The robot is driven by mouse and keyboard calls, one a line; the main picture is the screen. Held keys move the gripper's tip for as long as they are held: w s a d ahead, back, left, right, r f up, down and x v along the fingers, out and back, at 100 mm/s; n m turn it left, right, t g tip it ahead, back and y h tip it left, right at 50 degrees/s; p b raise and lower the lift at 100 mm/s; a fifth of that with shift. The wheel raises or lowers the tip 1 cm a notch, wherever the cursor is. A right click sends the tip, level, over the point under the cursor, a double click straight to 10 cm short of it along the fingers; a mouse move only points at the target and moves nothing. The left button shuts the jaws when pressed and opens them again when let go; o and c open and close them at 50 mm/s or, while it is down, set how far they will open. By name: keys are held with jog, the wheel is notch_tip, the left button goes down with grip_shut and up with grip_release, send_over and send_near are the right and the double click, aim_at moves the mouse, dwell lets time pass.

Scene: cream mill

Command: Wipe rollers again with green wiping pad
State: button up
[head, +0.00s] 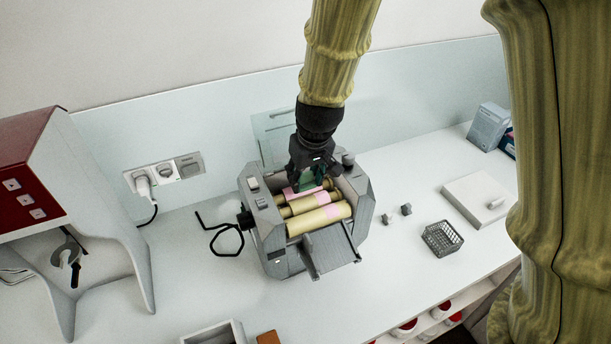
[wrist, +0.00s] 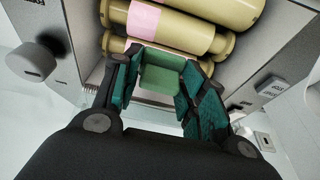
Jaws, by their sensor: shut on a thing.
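The mill (head: 272,231) is a grey machine on the counter with yellowish rollers (head: 319,219) lying side by side in its open top. Pink patches show on the rollers. My gripper (head: 308,182) is over the back of the mill's opening, at the rearmost roller. In the wrist view my gripper (wrist: 162,85) is shut on the green wiping pad (wrist: 162,78). The pad is at the nearest roller (wrist: 112,43) there and seems to touch it, but the contact is partly hidden. The pad is hard to make out in the head view.
A small dark basket (head: 442,239) and two small grey blocks stand right of the mill. A white slab (head: 480,200) lies farther right. A black cable (head: 226,240) lies left of the mill, near a red and white machine (head: 40,180). The wall with sockets (head: 165,172) is close behind.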

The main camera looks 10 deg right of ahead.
jog(key=shift+r+p, duration=1)
jog(key=shift+r, duration=2.05)
